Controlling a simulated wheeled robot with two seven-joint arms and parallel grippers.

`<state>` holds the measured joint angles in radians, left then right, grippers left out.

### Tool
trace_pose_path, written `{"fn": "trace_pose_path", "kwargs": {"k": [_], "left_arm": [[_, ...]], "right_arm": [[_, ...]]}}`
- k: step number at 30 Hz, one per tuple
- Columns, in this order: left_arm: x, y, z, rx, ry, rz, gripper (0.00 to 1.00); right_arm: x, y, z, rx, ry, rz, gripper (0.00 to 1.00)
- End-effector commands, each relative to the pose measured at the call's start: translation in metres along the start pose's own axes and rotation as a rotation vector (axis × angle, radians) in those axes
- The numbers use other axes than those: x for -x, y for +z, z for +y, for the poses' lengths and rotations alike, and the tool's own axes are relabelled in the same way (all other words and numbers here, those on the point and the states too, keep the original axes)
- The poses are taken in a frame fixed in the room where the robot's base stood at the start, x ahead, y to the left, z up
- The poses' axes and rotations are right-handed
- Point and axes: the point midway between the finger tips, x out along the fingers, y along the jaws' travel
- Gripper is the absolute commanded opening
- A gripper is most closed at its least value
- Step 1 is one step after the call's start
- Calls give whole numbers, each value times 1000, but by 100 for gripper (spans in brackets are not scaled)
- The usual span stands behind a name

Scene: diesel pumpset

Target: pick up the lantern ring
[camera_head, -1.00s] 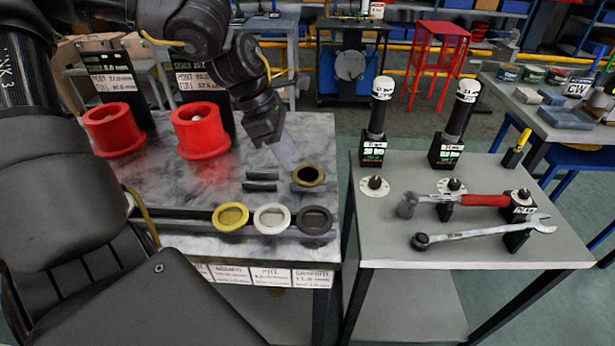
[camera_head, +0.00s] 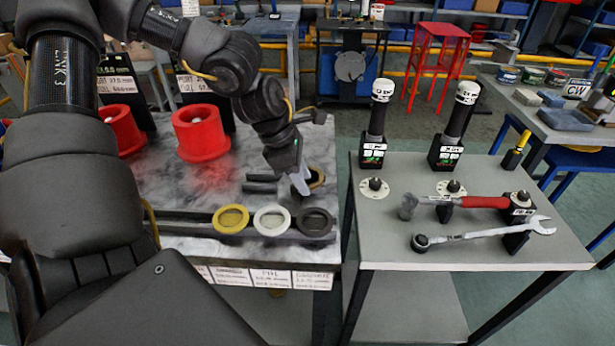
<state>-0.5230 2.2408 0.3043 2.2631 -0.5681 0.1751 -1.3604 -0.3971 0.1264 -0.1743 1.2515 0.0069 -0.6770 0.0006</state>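The bronze-coloured ring (camera_head: 318,178), which I take for the lantern ring, sits near the right edge of the marble-topped table, behind the row of three rings. My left gripper (camera_head: 301,184) reaches down from the upper left, with its pale fingers at the ring's left side. The fingers and wrist hide the left part of the ring. I cannot tell whether the fingers touch it or how far apart they are. The ring rests on the table. My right gripper is not in view.
A yellow ring (camera_head: 231,218), a white ring (camera_head: 272,220) and a dark ring (camera_head: 315,222) lie along the table's front. Two dark strips lie left of the bronze ring. Red flanged parts (camera_head: 201,134) stand behind. A grey table (camera_head: 390,225) with a hammer (camera_head: 470,201) and a wrench (camera_head: 490,233) is at right.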

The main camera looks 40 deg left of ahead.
Motion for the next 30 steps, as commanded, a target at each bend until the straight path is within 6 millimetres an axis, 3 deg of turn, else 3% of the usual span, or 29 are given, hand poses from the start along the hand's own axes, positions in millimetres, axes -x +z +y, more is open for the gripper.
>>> {"fn": "trace_pose_path", "kwargs": {"k": [3, 11, 23, 30], "left_arm": [[0, 0, 0, 0, 0, 0, 35], [0, 0, 0, 0, 0, 0, 1], [1, 1, 0, 0, 1, -1, 0], [31, 14, 1, -3, 6, -4, 0]], "right_arm": [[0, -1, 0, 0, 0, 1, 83], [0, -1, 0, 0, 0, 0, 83], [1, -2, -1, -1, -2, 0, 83], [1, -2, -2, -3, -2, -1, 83]]}}
